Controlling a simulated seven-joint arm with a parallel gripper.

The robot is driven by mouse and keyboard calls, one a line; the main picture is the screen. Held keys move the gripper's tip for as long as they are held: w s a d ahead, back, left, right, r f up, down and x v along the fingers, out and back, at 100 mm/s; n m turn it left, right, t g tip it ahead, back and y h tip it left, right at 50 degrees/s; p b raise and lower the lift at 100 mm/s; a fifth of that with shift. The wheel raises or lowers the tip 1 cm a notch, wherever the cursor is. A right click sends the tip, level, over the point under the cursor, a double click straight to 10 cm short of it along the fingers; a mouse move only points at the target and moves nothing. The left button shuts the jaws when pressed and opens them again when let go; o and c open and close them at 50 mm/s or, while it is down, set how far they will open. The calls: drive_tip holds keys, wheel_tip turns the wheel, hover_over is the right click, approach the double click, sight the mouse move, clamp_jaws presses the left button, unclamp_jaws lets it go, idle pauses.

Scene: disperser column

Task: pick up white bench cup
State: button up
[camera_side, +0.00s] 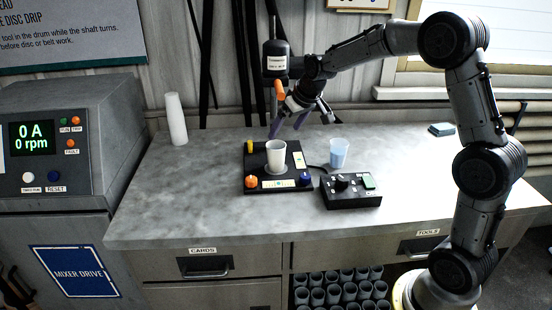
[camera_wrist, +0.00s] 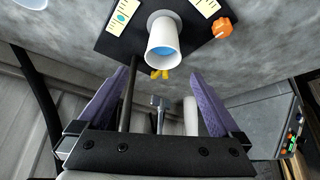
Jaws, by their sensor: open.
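A white cup (camera_side: 276,155) stands upright on a black base plate (camera_side: 255,187) in the middle of the bench. The wrist view shows the same white cup (camera_wrist: 162,54) at upper centre, with blue contents inside. My gripper (camera_side: 288,124) is open and empty, above and behind the cup in the side view. Its purple finger pads are spread wide in the wrist view (camera_wrist: 160,75), and the cup appears beyond the fingertips, between them and apart from both.
A bluish cup (camera_side: 339,153) stands right of the plate, behind a black control box (camera_side: 350,190). A tall white cup stack (camera_side: 176,118) stands at the bench's back left. A dark mixer head (camera_side: 275,60) hangs beside my gripper. The left front bench area is clear.

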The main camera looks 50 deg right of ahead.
sight(278, 143)
drive_tip(key=x, duration=0.7)
drive_tip(key=shift+a+f, duration=0.15)
drive_tip(key=shift+a, duration=0.1)
clamp_jaws()
